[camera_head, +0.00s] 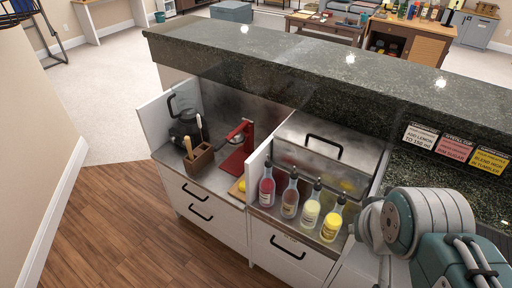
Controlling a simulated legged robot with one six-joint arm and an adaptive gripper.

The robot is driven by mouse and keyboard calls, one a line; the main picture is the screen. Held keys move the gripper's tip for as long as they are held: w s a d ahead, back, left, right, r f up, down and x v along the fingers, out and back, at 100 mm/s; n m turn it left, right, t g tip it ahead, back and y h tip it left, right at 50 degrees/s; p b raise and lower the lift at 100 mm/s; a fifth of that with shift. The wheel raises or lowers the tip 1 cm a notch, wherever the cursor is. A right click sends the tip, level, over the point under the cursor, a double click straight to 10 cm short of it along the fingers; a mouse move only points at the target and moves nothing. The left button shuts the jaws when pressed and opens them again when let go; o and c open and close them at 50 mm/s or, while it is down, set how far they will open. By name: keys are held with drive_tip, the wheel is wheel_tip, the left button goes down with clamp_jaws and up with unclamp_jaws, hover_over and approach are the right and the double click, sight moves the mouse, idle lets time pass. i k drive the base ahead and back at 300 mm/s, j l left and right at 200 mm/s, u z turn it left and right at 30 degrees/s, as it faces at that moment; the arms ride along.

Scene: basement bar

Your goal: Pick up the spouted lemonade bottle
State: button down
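Several spouted bottles with dark tops stand upright in a row on the counter of an open-fronted compartment. From left to right they are a red bottle (267,187), a pinkish-brown bottle (290,197), a pale yellow bottle (311,210) and a bright yellow bottle (332,222). Their labels are too small to read, so I cannot tell for sure which of the two yellow ones is the lemonade. My arm comes in from the lower right, and its grey and teal links lie just right of the bright yellow bottle. My gripper's fingers do not show.
A raised dark granite bar top (300,70) runs behind the bottles. An open white door (259,168) stands left of them. A lid with a black handle (325,146) is behind. Further left are a red juicer (238,150), a wooden utensil box (200,158) and a dark jug (184,130).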

sight(311, 209)
drive_tip(key=j+z, duration=0.2)
drive_tip(key=z, duration=0.85)
drive_tip(key=k+j+z, duration=0.1)
drive_tip(key=j+z, duration=0.25)
drive_tip(key=k+j+z, duration=0.2)
drive_tip(key=j+z, duration=0.15)
drive_tip(key=j, duration=0.15)
drive_tip(key=k+j+z, duration=0.2)
drive_tip(key=j+z, duration=0.15)
drive_tip(key=k+j, duration=0.35)
drive_tip(key=j, duration=0.2)
